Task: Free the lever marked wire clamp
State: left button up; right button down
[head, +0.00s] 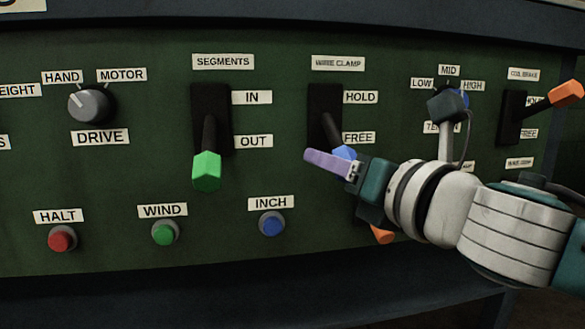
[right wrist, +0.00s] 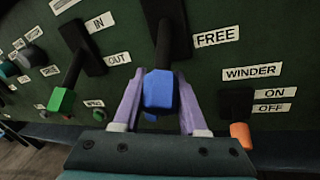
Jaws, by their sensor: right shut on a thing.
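The lever marked WIRE CLAMP has a black slotted plate (head: 324,97) and a dark shaft ending in a blue handle (head: 344,153). The shaft slants downward, with the handle low near the FREE label (head: 359,138). In the right wrist view the blue handle (right wrist: 159,90) sits between the two purple fingers of my right gripper (right wrist: 160,104), which is shut on it. In the head view my right gripper (head: 325,161) reaches in from the right and its near finger hides part of the handle. My left gripper is not in view.
The SEGMENTS lever with a green handle (head: 207,169) stands close on the left. An orange winder handle (right wrist: 240,134) is just below right of my gripper. The coil brake lever with an orange handle (head: 567,93) is at far right. The INCH button (head: 271,224) is below.

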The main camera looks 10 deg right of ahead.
jog(key=shift+f, duration=0.1)
jog(key=c, duration=0.9)
grip_release()
jog(key=o, duration=0.5)
jog(key=shift+w, duration=0.1)
jog(key=shift+c, duration=0.2)
jog(key=shift+s+d+p, duration=0.2)
jog(key=shift+s+p, duration=0.2)
jog(key=shift+s, duration=0.2)
jog(key=p+v, duration=0.2)
jog(key=v, duration=0.6)
jog(key=shift+s, duration=0.4)
